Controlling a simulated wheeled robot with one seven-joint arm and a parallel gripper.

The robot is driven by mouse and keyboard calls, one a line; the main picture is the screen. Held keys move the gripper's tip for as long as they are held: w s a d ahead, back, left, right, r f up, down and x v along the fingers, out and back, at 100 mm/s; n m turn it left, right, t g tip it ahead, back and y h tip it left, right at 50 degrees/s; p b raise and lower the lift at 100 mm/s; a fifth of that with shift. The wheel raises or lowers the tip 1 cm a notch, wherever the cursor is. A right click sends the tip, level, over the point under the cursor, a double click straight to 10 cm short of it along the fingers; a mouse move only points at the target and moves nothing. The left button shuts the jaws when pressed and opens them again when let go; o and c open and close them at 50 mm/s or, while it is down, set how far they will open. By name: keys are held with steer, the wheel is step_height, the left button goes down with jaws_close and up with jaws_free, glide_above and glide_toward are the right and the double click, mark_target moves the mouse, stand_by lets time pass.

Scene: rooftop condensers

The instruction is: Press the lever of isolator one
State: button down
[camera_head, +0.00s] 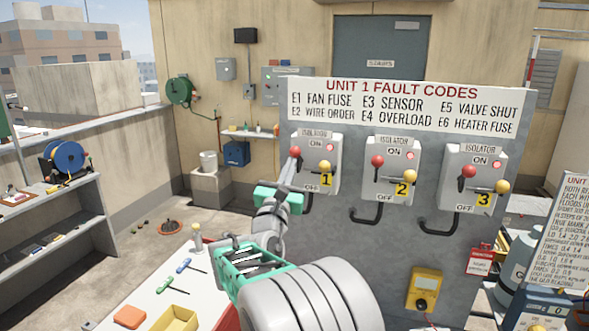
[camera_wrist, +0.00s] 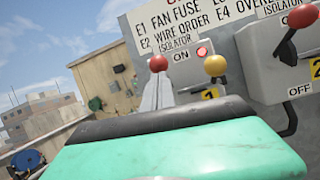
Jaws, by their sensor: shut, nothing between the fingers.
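Isolator one (camera_head: 322,160) is a pale box on the grey cabinet, marked with a yellow 1. Its red-knobbed lever (camera_head: 296,152) stands up at the ON side, with a red lamp lit. A yellow knob (camera_head: 326,167) sits at its front. My gripper (camera_head: 290,166) is shut, with its fingertips at or just below the red knob; I cannot tell whether they touch. In the wrist view the red knob (camera_wrist: 158,63) shows just above the grey fingertips (camera_wrist: 158,88). The lever's lower part is hidden behind my gripper.
Isolator two (camera_head: 392,170) and isolator three (camera_head: 472,178) stand to the right, also with red knobs up and lamps lit. A bench (camera_head: 135,314) with screwdrivers and bins lies below my arm. A fault code sign (camera_head: 405,106) is above.

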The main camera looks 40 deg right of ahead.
mark_target(291, 155)
steer(key=r, duration=0.3)
steer(key=shift+s+a+r+h, duration=0.1)
steer(key=shift+s+r+h, duration=0.1)
steer(key=shift+r+h, duration=0.1)
steer(key=s+a+r, duration=0.2)
steer(key=s+a, duration=0.2)
steer(key=a, duration=0.2)
steer(key=shift+s+a, duration=0.2)
steer(key=shift+s, duration=0.15)
steer(key=shift+r, duration=0.1)
